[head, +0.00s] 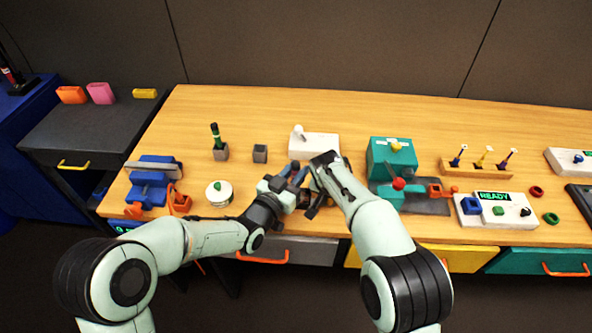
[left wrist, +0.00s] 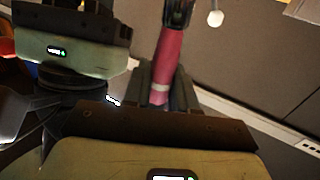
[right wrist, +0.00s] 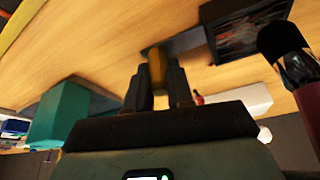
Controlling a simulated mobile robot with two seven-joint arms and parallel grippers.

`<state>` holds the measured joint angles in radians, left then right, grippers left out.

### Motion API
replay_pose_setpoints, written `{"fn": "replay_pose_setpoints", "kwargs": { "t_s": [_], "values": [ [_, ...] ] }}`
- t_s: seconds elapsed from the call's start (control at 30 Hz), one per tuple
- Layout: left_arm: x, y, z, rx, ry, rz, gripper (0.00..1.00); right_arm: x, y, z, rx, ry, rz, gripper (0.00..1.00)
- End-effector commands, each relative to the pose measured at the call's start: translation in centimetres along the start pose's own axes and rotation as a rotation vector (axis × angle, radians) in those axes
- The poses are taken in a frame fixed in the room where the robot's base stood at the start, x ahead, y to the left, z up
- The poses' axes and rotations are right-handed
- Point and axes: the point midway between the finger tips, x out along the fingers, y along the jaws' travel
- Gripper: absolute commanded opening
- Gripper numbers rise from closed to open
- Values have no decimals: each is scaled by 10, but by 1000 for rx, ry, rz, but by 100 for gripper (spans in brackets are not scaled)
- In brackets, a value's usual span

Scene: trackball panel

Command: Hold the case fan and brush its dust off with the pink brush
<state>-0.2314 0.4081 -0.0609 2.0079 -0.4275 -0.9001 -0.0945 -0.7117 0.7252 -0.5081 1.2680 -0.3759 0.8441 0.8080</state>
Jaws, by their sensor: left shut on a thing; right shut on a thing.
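The pink brush (left wrist: 168,62) is between the fingers of my left gripper (left wrist: 165,88). Its dark head end is at the top edge of the left wrist view. In the head view my left gripper (head: 296,180) is close beside the right arm's wrist, above the table front. Whether brush and fan touch cannot be told, and dust cannot be made out.
The wooden table (head: 245,110) carries a white box (head: 318,146) behind the grippers and a teal box (head: 392,158) to their right. A round white tin (head: 219,193), a grey block (head: 260,153) and a blue vise-like tool (head: 150,185) stand left. The back of the table is clear.

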Motion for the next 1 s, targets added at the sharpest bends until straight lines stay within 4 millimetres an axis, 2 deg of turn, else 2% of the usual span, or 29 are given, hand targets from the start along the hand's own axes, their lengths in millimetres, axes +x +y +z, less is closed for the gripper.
{"fn": "replay_pose_setpoints", "kwargs": {
  "t_s": [1.0],
  "values": [
    [0,0,12,0,0,0,0,0,0,0,0,0,0,0]
  ]
}}
